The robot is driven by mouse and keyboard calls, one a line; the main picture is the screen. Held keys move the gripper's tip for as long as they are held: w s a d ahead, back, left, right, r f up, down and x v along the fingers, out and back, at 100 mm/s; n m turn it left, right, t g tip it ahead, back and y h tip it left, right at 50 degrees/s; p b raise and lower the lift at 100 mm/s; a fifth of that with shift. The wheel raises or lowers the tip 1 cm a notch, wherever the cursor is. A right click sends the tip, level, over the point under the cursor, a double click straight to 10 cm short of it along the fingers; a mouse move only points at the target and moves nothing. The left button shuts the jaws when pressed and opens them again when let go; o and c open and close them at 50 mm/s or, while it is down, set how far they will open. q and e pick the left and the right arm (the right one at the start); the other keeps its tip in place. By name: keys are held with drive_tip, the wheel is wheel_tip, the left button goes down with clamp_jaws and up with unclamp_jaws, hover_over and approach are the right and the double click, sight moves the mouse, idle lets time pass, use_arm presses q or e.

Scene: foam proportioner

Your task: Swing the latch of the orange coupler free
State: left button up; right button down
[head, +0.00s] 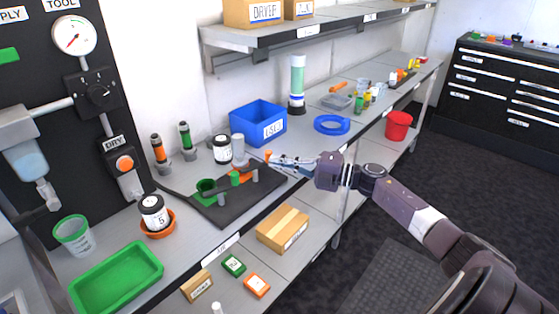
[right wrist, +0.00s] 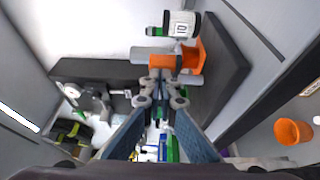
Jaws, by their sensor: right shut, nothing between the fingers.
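The orange coupler (head: 248,174) is on the dark fixture board (head: 225,209) on the bench, beside a green coupler (head: 207,186). A small orange piece, perhaps its latch (head: 267,154), stands up at its far end. My right gripper (head: 274,159) reaches in from the right with its fingertips close to this piece. In the right wrist view, the shut fingertips (right wrist: 162,80) are just in front of the orange coupler (right wrist: 162,61) and hold nothing. Contact cannot be told. The fingers cover part of the coupler. My left gripper is out of view.
A blue bin (head: 258,122) and a grey cylinder (head: 238,148) stand behind the board. A labelled jar (head: 222,149) is beside the cylinder. A green tray (head: 117,277) lies at the front left. A cardboard box (head: 283,229) is on the lower shelf.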

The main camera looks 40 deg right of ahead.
drive_tip(key=shift+w+d, duration=0.1)
idle(0.4)
drive_tip(key=shift+d, duration=0.1)
drive_tip(key=shift+s+d, duration=0.2)
drive_tip(key=shift+s, duration=0.2)
drive_tip(key=v, duration=1.1)
drive_tip(key=shift+f, duration=0.1)
